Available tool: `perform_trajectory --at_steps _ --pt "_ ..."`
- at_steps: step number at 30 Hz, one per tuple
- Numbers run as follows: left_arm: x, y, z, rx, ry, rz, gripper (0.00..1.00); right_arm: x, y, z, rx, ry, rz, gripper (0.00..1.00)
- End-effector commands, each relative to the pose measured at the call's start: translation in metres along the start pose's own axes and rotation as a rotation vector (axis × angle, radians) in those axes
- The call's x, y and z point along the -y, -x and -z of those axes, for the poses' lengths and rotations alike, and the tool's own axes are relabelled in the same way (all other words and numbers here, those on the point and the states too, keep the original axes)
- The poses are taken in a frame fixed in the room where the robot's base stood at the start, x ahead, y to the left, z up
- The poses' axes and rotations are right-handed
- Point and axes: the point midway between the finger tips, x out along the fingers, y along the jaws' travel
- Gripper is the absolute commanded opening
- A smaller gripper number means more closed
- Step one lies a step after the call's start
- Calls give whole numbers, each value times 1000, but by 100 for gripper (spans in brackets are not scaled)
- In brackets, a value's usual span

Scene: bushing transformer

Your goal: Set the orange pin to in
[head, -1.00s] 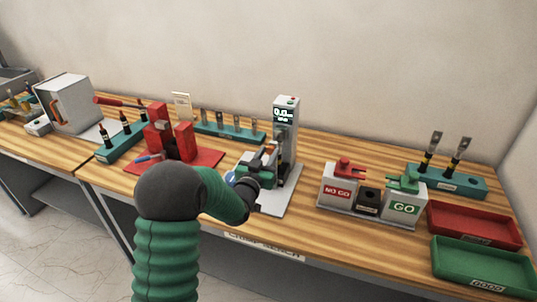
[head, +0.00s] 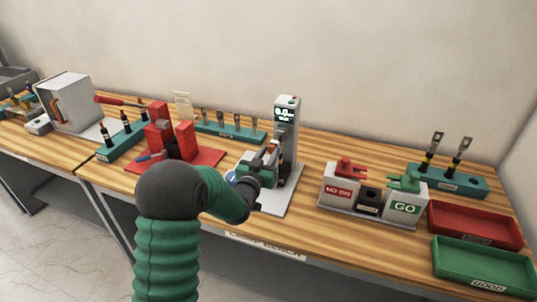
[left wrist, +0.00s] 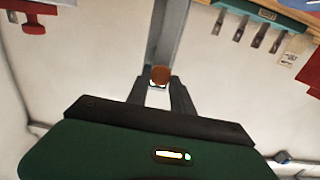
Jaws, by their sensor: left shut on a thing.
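The orange pin (left wrist: 160,74) shows in the left wrist view as a round orange-brown end at the tips of my left gripper (left wrist: 162,85). The gripper's two fingers are closed in on it. In the head view my left gripper (head: 270,154) is at the front of the grey test stand (head: 287,125), which has a small digital display at its top. The gripper and arm hide most of the pin and the stand's lower front there. My right gripper is in neither view.
A red press (head: 172,140) stands to the left of the stand. The NO GO and GO gauge block (head: 370,195) is to the right, with a red tray (head: 475,222) and a green tray (head: 484,262) beyond it. A teal rack (head: 225,131) stands behind.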

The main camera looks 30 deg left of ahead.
Motion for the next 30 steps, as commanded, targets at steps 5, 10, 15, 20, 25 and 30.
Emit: perform_trajectory --at_steps 5,10,15,20,25,30 --pt "-1 1 -7 17 2 -1 0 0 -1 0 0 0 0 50" --pt "-1 2 -8 18 3 -1 0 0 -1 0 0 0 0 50" --pt "-1 0 -11 16 2 -2 0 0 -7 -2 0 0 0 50" --pt "0 -3 -8 17 2 0 0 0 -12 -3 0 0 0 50" --pt "-1 -3 -8 18 2 -1 0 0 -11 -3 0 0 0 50" --pt "0 -3 -6 13 2 -1 49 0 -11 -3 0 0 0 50"
